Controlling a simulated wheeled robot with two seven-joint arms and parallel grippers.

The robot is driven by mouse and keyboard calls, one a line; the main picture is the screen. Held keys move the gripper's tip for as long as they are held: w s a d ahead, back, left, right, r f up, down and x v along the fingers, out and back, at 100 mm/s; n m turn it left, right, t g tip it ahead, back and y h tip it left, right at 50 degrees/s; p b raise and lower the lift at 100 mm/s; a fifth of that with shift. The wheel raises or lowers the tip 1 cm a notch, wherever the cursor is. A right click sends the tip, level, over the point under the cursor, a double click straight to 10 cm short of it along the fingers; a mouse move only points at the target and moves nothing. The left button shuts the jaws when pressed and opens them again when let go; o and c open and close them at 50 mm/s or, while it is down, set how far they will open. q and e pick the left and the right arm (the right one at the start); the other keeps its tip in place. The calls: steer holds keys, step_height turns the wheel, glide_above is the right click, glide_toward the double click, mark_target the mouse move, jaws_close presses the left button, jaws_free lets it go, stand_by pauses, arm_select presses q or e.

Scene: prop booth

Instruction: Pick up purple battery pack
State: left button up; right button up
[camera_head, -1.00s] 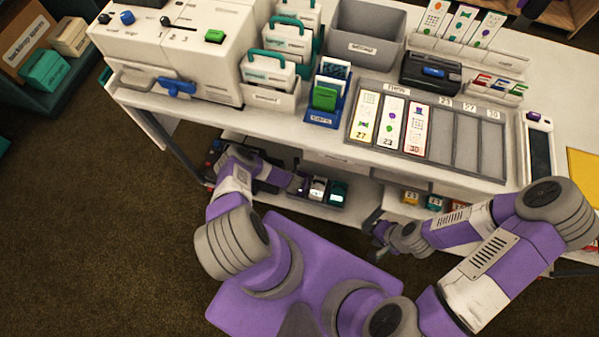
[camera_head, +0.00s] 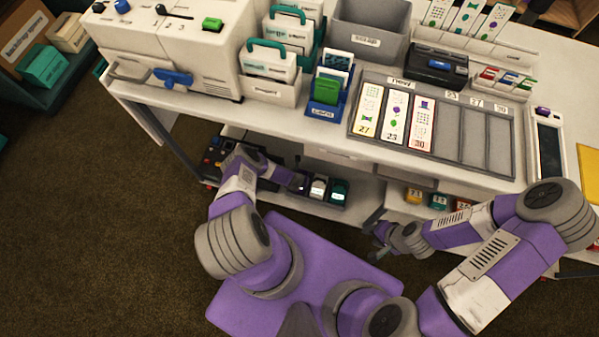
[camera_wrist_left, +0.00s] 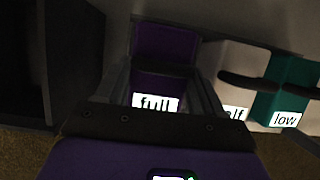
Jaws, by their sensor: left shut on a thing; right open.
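The purple battery pack (camera_wrist_left: 165,42) is dark purple with a white label reading "full". In the left wrist view it sits between the two fingers of my left gripper (camera_wrist_left: 160,78), which is shut on it. In the head view my left gripper (camera_head: 296,183) reaches onto the lower shelf, and the pack is mostly hidden there. To its right stand a white pack (camera_wrist_left: 240,75), its label partly covered and ending in "lf", and a teal pack (camera_wrist_left: 287,88) labelled "low". My right gripper (camera_head: 377,246) is open and empty in front of the desk.
The white and teal packs stand close beside the purple one. The desk top (camera_head: 290,118) overhangs the lower shelf (camera_head: 345,212). A dark device with coloured buttons (camera_head: 212,160) is left of my left gripper. A dark wall (camera_wrist_left: 75,60) stands left of the pack.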

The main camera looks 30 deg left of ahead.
arm_select(q)
jaws_close()
steer(key=shift+r, duration=0.1)
